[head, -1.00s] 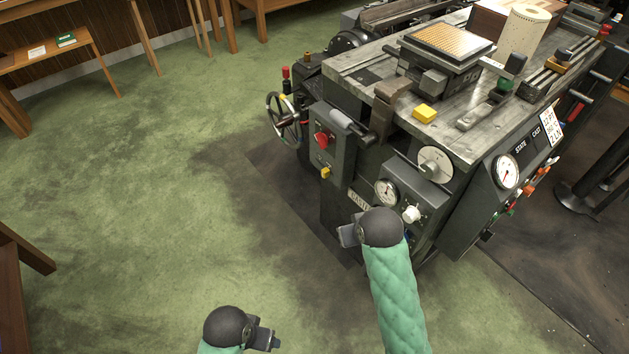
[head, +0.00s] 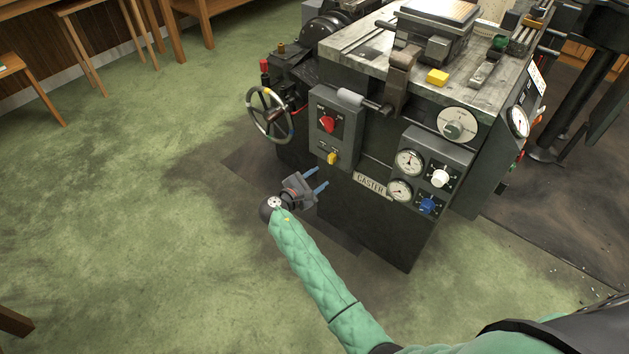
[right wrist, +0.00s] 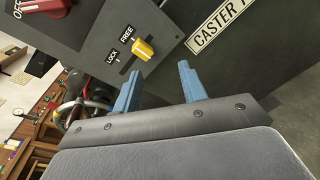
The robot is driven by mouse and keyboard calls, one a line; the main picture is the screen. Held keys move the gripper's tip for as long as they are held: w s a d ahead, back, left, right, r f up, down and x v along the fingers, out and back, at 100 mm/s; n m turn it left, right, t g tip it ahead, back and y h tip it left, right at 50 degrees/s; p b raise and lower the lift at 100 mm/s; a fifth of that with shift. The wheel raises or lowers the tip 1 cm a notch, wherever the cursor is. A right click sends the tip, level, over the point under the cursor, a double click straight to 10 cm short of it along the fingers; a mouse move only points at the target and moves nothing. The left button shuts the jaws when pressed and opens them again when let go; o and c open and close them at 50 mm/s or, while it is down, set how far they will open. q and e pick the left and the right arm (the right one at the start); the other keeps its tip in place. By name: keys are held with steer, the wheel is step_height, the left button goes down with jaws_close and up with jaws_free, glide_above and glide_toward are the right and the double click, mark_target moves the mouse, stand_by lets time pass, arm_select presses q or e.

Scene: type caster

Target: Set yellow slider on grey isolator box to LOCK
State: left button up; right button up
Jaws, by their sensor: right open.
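The grey isolator box (head: 347,150) is on the front left of the caster machine. Its small yellow slider (head: 332,158) sits low on the face. In the right wrist view the yellow slider (right wrist: 143,50) stands at the FREE end of its slot, and the LOCK label (right wrist: 112,57) is by the other end. My right gripper (head: 321,177) is open and empty, just below and left of the box. In the right wrist view its two blue fingers (right wrist: 158,84) point towards the box, apart from the slider. My left gripper is not in view.
A red rotary knob (head: 328,124) is above the slider on the same box. A handwheel (head: 270,114) stands to the left. Gauges and the white (head: 440,178) and blue (head: 427,205) knobs are on a panel to the right. Green floor (head: 150,230) is clear to the left.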

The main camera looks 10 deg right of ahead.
mark_target(330, 159)
steer(key=shift+w+d+r+n+t+h, duration=0.15)
steer(key=shift+w+d+r+n+t, duration=0.15)
steer(key=shift+w+d+n, duration=0.8)
steer(key=shift+w+d+r+n+t+h, duration=0.1)
steer(key=shift+w+d+r+n+t, duration=0.15)
steer(key=shift+w+d+n, duration=0.9)
steer(key=shift+w+d+r+n+t+h, duration=0.15)
steer(key=shift+w+d+r+n+t, duration=0.3)
steer(key=shift+n, duration=1.1)
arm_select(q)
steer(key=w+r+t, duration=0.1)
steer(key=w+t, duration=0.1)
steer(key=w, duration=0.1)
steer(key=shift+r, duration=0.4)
arm_select(e)
steer(key=shift+w+f, duration=0.15)
steer(key=shift+c, duration=0.2)
jaws_close()
